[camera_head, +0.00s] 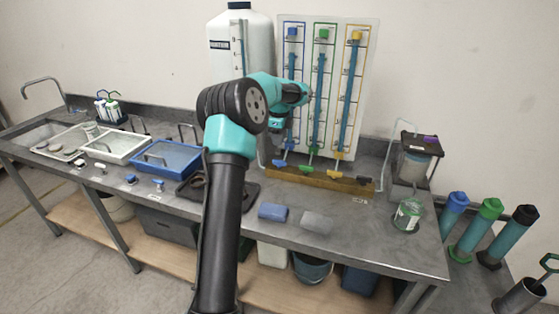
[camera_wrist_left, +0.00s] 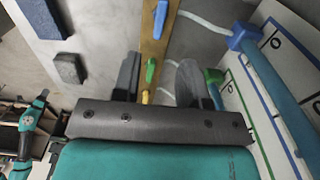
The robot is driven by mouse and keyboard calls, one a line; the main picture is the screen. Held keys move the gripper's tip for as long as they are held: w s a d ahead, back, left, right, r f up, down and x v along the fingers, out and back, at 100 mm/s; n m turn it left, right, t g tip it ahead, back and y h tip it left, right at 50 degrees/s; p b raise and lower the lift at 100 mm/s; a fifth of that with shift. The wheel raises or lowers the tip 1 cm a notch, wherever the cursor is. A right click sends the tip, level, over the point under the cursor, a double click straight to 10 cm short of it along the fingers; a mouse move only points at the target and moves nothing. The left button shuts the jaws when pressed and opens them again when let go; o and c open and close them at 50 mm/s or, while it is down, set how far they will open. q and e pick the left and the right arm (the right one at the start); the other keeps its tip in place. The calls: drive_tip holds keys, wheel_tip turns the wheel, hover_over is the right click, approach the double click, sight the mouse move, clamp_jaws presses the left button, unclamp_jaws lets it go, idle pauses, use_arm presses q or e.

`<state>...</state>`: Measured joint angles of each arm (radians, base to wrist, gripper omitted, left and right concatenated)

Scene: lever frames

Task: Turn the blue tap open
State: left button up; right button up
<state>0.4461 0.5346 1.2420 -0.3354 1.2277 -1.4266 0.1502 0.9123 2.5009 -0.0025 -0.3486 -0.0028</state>
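The blue tap's lever (camera_head: 279,163) is at the left end of a brown wooden rail at the foot of the panel. In the left wrist view the blue lever (camera_wrist_left: 160,18) lies beyond my fingertips, apart from them. My left gripper (camera_wrist_left: 158,73) is open, with its two dark fingers apart. The green lever (camera_wrist_left: 151,71) shows in the gap between them, with part of the yellow lever (camera_wrist_left: 145,96) nearer the palm. Contact cannot be told. In the head view my left arm reaches up to the panel, and its fingers are not clear. My right gripper is not visible.
The panel (camera_head: 368,60) carries blue, green and yellow-framed tubes. A black lever (camera_head: 364,180) is at the rail's right end. A blue block (camera_head: 272,212) and a grey block (camera_head: 316,222) lie on the bench front. A glass jar (camera_head: 407,215) stands at right.

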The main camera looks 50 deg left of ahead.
sight(279, 161)
use_arm(q)
wheel_tip(279, 161, down, 10)
drive_tip(key=shift+f, duration=0.1)
idle(0.4)
clamp_jaws()
